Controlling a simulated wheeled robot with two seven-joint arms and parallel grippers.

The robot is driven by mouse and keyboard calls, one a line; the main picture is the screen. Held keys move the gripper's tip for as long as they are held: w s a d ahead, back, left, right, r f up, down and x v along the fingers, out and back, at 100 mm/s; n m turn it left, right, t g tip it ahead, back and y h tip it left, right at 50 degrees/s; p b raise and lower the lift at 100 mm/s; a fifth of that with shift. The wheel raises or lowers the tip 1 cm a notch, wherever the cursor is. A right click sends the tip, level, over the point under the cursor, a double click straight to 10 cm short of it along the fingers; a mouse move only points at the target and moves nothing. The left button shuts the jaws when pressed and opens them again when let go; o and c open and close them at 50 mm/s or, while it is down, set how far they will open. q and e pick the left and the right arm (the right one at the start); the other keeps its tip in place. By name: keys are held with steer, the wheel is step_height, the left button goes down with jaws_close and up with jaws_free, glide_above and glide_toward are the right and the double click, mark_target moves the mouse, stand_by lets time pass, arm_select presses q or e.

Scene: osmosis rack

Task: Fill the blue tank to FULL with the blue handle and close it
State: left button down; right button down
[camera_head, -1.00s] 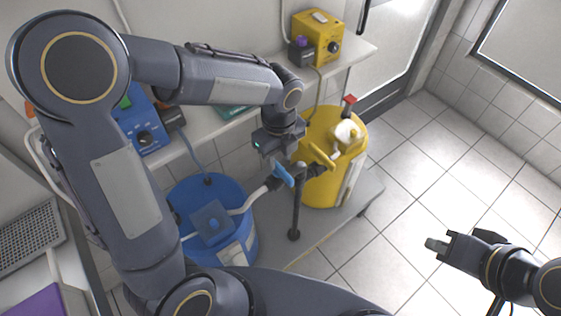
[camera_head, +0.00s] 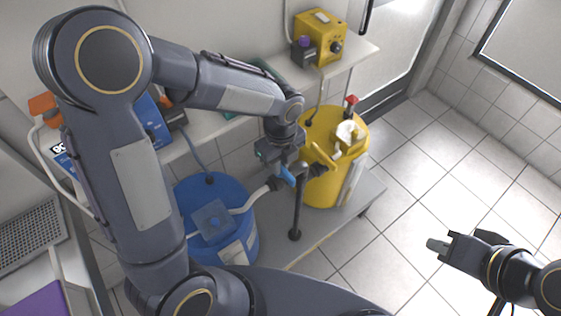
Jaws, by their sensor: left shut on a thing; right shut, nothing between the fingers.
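The blue tank (camera_head: 240,199) stands on the low grey platform, with a blue square lid piece (camera_head: 212,221) on top. The blue handle (camera_head: 287,175) is on the dark pipe fitting between the blue and yellow tanks. My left gripper (camera_head: 284,166) reaches down from above and is shut on the blue handle; its fingers are partly hidden by its own body. My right gripper (camera_head: 437,245) is shut and empty over the tiled floor at the right. The tank's level and any FULL mark cannot be made out.
A yellow tank (camera_head: 325,190) with a yellow handle (camera_head: 319,154) stands just right of the blue handle. A shelf above holds a yellow pump box (camera_head: 319,36) and a blue box (camera_head: 152,122), partly behind my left arm. The floor at right is clear.

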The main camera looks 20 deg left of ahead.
arm_select(q)
steer(key=shift+n, duration=0.3)
steer(key=n+b, duration=0.1)
steer(key=n, duration=0.2)
steer(key=shift+n, duration=0.3)
steer(key=n+b, duration=0.2)
steer(key=n, duration=0.2)
steer(key=shift+n, duration=0.3)
steer(key=n+b, duration=0.1)
steer(key=n, duration=0.3)
steer(key=shift+n, duration=0.3)
steer(key=shift+n+b, duration=0.5)
steer(key=shift+n, duration=1.7)
steer(key=c, duration=1.5)
jaws_free()
steer(key=shift+o, duration=0.2)
